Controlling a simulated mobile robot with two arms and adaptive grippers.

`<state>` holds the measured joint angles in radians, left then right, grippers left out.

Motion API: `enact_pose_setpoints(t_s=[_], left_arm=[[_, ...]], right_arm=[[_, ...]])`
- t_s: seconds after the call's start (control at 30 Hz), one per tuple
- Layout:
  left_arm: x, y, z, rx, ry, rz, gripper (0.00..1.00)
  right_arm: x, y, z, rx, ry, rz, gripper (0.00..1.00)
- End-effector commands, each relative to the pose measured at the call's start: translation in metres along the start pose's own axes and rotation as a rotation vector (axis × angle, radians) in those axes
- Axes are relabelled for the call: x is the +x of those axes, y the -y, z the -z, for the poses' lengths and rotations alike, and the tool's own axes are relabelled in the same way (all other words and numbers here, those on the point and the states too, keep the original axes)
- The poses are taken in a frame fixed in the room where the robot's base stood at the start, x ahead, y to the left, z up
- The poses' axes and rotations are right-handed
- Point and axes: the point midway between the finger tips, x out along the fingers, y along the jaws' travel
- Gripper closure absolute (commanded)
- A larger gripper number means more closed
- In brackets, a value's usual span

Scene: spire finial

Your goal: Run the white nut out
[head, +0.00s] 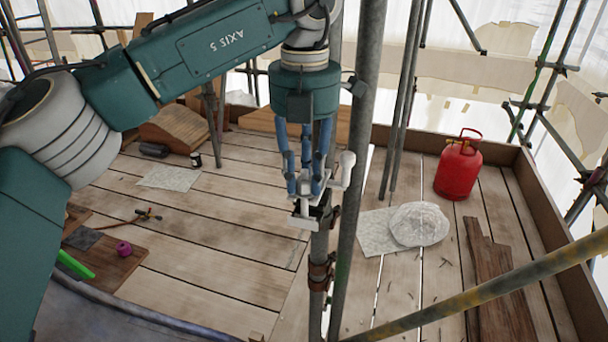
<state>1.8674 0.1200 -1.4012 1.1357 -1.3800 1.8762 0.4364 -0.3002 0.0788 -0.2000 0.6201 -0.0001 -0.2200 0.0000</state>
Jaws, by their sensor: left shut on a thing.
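My left gripper (305,190) comes down from above with its blue fingers closed around a pale fitting beside the upright grey scaffold tubes. The white nut (346,165) shows as a pale piece with a rounded upper end, sticking out to the right of the fingers. The fingers hide the rest of it. Below the fingertips is a white and dark clamp body (303,221), close against the tube. A brown, rusty band (320,272) sits lower on the same tube. My right gripper is not in view.
Scaffold tubes (361,150) stand right beside the gripper, and a yellowish rail (490,293) crosses the lower right.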

Motion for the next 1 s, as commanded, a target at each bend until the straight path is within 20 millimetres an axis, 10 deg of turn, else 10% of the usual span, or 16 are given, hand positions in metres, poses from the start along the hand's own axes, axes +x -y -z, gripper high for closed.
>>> enact_pose_setpoints(t_s=[1.0], left_arm=[[-0.0036, -0.0005, -0.0019, -0.321, 0.011, 0.002, 1.0]], right_arm=[[0.0096, -0.0002, -0.0008, 0.0, 0.0, 0.0, 0.37]])
